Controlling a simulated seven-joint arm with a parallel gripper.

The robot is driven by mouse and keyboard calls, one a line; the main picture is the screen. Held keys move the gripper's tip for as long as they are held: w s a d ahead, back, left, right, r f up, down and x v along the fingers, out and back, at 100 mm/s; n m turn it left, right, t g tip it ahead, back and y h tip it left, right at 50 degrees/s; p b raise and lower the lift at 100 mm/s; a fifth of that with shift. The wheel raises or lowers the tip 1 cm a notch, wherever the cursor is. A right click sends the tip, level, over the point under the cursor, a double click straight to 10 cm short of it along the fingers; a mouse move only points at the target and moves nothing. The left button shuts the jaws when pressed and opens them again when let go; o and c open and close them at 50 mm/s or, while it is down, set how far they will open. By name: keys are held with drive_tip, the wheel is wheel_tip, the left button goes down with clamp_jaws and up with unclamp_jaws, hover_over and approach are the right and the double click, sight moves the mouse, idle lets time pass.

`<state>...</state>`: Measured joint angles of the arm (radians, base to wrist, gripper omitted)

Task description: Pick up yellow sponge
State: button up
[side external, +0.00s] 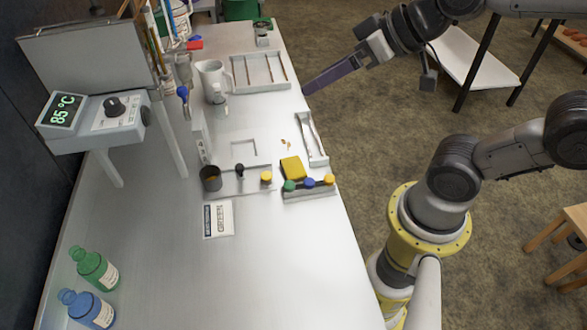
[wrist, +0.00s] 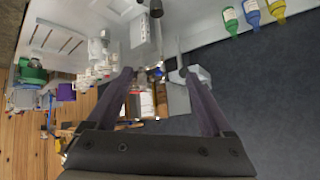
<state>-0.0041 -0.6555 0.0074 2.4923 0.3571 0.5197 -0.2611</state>
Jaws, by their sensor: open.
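The yellow sponge (side external: 292,168) lies on the metal worktop (side external: 290,250), just behind a small rack with green, blue and yellow knobs (side external: 309,184) in the side external view. I cannot make the sponge out in the wrist view. My gripper (side external: 306,92) is at the right edge of the worktop, above and behind the sponge and well apart from it. In the wrist view my gripper (wrist: 158,75) has its two purple fingers spread wide with nothing held between them.
A dark cup (side external: 211,178), a white pitcher (side external: 212,80) and a card (side external: 218,219) stand or lie to the left. The front worktop is clear.

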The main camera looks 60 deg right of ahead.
drive_tip(key=w+f+m, duration=0.1)
drive_tip(key=w+m, duration=0.1)
drive_tip(key=w, duration=0.4)
drive_tip(key=m+g+h, duration=0.5)
drive_tip(key=m+g, duration=0.1)
hover_over(294, 167)
drive_tip(key=s+a, duration=0.3)
drive_tip(key=s, duration=0.1)
wheel_tip(294, 167, down, 25)
drive_tip(key=shift+a+x, duration=0.2)
drive_tip(key=shift+x, duration=6.7)
drive_tip(key=shift+f, duration=0.3)
drive_tip(key=c, duration=1)
